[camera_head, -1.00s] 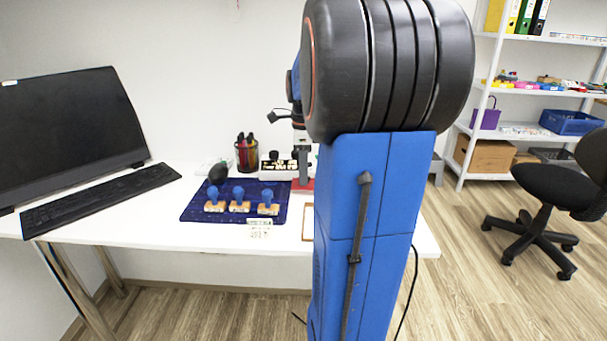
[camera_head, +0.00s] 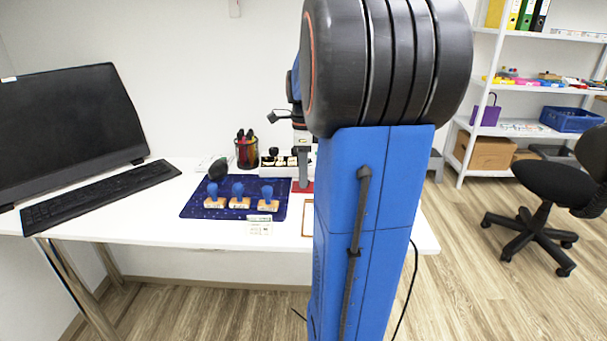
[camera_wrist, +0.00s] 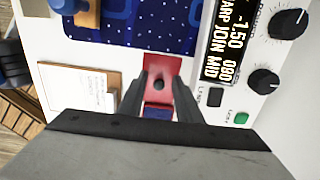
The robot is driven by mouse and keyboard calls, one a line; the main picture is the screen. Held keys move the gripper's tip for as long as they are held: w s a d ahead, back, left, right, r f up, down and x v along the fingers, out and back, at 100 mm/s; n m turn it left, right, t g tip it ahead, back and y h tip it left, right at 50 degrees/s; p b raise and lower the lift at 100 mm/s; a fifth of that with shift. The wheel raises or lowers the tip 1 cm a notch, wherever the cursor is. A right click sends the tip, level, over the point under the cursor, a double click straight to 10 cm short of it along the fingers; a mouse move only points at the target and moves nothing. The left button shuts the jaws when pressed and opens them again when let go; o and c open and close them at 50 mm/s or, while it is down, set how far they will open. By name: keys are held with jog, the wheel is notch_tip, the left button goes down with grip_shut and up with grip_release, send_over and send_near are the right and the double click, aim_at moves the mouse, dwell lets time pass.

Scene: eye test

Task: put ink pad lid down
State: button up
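The red ink pad lid (camera_wrist: 155,62) shows in the wrist view, with a small dark round spot on it. A dark blue patch (camera_wrist: 158,112) shows at its near end. My gripper (camera_wrist: 163,75) is over the lid, one finger on each side of the spot, with a clear gap between them. I see no finger touching the spot, and parts of the lid are hidden behind the fingers. In the head view the red lid (camera_head: 297,188) is at the back right of the desk, with my gripper (camera_head: 303,185) right above or against it.
A dark blue mat (camera_head: 232,213) with several blue-handled stamps is left of the lid. A device with a display and knobs (camera_wrist: 265,80) is close on the right in the wrist view. A brown-edged frame (camera_wrist: 75,88) lies left. A pen cup (camera_head: 247,154) stands behind.

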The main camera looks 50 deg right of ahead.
notch_tip(320, 180, up, 13)
jog(key=s+a+f+n+t, duration=0.1)
jog(key=s+a+f+n, duration=0.1)
jog(key=a+n, duration=0.4)
jog(key=s+a+f+n+t, duration=0.1)
jog(key=s+a+f+n, duration=0.2)
jog(key=a, duration=0.7)
jog(key=s+a+f+n+t, duration=0.1)
jog(key=s+a+f+n, duration=0.2)
jog(key=a+n, duration=0.6)
jog(key=shift+s+f+n+h, duration=0.15)
jog(key=shift+f+n, duration=0.35)
jog(key=shift+f, duration=0.15)
jog(key=shift+s+f+n+h, duration=0.1)
jog(key=shift+f+n+h, duration=0.05)
jog(key=shift+f+n, duration=0.4)
jog(key=s+a+f+n+t, duration=0.1)
jog(key=s+a+f+n, duration=0.4)
jog(key=f+n, duration=0.1)
jog(key=shift+f+n+t, duration=0.35)
jog(key=shift+n+t, duration=0.05)
jog(key=shift+n, duration=0.45)
